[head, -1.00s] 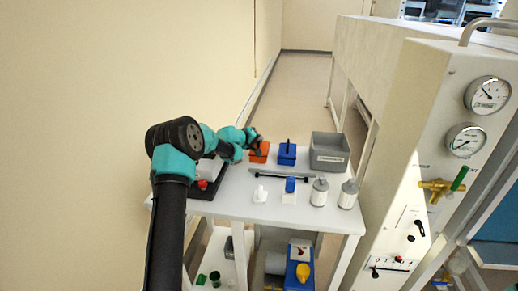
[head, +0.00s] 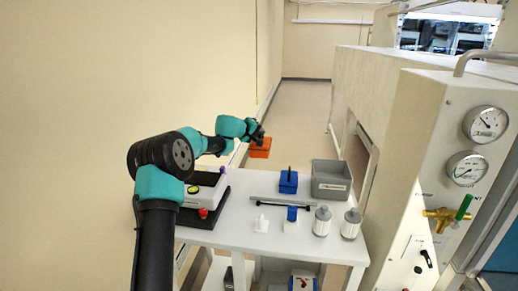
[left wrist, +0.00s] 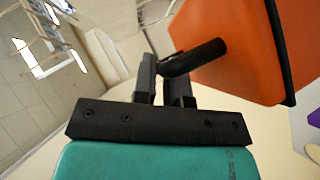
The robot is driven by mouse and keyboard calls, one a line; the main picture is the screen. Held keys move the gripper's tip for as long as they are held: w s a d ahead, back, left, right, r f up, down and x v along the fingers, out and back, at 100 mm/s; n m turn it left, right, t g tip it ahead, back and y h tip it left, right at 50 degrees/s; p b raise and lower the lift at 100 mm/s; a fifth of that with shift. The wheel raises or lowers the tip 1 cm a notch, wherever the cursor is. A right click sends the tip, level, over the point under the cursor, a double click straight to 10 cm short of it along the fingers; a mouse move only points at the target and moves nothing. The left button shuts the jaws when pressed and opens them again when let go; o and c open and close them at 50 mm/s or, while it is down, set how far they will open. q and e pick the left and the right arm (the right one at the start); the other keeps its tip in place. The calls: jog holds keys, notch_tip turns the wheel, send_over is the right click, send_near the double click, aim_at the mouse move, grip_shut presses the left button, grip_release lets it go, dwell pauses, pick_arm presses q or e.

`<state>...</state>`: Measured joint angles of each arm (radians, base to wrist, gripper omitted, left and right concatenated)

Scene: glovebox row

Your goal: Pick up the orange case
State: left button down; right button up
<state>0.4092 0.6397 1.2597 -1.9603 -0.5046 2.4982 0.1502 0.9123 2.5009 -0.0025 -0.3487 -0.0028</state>
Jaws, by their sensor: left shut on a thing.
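The orange case (head: 260,148) hangs from my left gripper (head: 258,132), beyond the far edge of the white table and above its top. In the left wrist view the orange case (left wrist: 235,50) fills the upper right, and its black handle (left wrist: 195,58) sits between the fingers of my left gripper (left wrist: 170,70). The left gripper is shut on the handle. The case looks tilted in the wrist view. My right gripper is not in view.
On the white table (head: 230,232) stand a blue case (head: 288,182), a grey bin (head: 330,180), two white bottles (head: 322,221) and a black-based device (head: 205,200). A grey bar (head: 282,203) lies mid-table. The gauge panel (head: 455,150) rises at right.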

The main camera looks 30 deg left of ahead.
pick_arm(q)
notch_tip(320, 180, up, 11)
dwell(0.3)
jog(key=shift+r, duration=0.1)
dwell(0.4)
